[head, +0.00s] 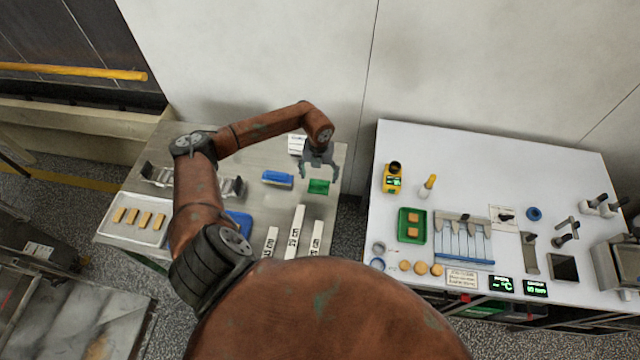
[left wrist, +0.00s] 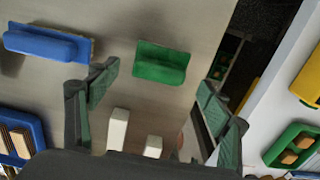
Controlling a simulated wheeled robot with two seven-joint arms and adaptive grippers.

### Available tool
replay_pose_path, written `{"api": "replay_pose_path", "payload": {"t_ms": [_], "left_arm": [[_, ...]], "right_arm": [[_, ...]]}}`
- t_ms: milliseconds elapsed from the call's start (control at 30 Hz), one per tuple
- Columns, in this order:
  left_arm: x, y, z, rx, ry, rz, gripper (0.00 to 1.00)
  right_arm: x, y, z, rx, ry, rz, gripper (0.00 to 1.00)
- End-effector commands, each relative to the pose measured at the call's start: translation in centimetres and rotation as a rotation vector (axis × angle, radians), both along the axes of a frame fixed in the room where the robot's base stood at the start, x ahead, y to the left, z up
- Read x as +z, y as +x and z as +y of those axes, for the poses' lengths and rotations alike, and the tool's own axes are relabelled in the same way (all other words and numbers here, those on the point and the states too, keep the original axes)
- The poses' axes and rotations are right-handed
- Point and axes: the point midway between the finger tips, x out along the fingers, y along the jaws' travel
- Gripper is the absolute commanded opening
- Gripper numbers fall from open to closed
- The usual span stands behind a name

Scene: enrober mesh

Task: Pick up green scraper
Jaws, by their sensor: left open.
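The green scraper (head: 318,187) lies on the grey metal table near its right edge. It also shows in the left wrist view (left wrist: 162,64), between and beyond my fingertips. My left gripper (head: 319,172) is open and empty just above the scraper in the head view. In the left wrist view the two fingers (left wrist: 158,88) are spread wide, apart from the scraper. The exact gap in height cannot be told. My right gripper does not show in either view.
A blue scraper (head: 277,178) lies left of the green one, also in the left wrist view (left wrist: 47,43). White labelled bars (head: 296,232) stand nearer me. A tray of bars (head: 140,218) is at left. A white table (head: 500,160) stands right, across a gap.

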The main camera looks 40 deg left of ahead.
Motion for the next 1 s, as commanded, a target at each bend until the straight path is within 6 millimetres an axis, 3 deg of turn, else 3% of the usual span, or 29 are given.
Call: {"api": "replay_pose_path", "payload": {"t_ms": [233,533,1000], "left_arm": [[-3.3,-0.1,-0.2,0.002,-0.001,0.003,0.72],[-3.9,-0.1,-0.2,0.001,0.000,0.001,0.72],[-3.8,0.0,-0.2,0.001,0.000,0.001,0.40]], "right_arm": [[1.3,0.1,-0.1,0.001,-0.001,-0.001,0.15],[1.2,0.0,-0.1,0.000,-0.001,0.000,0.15],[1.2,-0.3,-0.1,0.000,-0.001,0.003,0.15]]}}
